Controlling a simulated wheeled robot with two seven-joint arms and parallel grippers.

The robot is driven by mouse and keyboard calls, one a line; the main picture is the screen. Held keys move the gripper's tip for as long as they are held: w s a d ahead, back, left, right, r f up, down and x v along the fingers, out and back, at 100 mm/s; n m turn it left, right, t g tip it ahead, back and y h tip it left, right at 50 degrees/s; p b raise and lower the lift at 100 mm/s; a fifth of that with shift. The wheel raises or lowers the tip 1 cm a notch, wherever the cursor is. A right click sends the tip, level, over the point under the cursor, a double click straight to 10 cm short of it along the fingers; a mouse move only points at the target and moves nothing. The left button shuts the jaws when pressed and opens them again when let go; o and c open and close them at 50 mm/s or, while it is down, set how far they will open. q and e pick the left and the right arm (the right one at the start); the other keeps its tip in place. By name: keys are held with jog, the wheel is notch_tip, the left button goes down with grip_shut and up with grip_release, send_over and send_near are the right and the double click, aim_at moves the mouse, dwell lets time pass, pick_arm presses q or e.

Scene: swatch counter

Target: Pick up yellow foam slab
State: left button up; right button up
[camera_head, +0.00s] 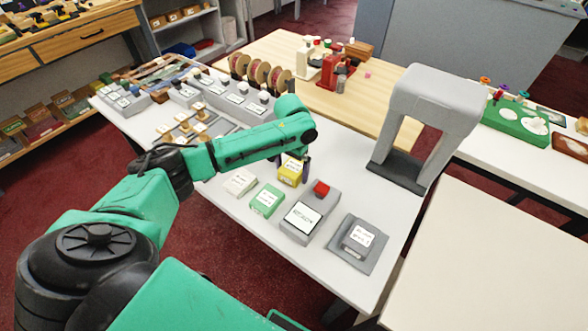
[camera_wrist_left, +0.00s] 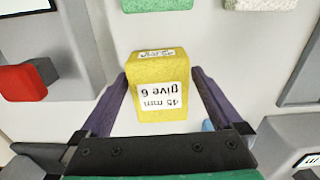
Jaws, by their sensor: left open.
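The yellow foam slab (camera_head: 291,171) stands on the white counter, with white labels on it. In the left wrist view the yellow foam slab (camera_wrist_left: 157,68) sits between the two dark fingers of my left gripper (camera_wrist_left: 160,85). The fingers are spread to either side of it, with a small gap showing. In the head view my left gripper (camera_head: 293,158) is at the slab, partly hidden by my green arm. My right gripper is not in view.
A green slab (camera_head: 267,199) and a pale slab (camera_head: 240,181) lie nearby. A grey device with a red button (camera_head: 321,187) and a grey block on a plate (camera_head: 358,240) stand at the right. A grey arch (camera_head: 432,110) rises behind.

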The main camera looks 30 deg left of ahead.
pick_arm(q)
jog(key=c, duration=1.2)
jog(key=shift+o, duration=0.2)
jog(key=shift+r, duration=0.1)
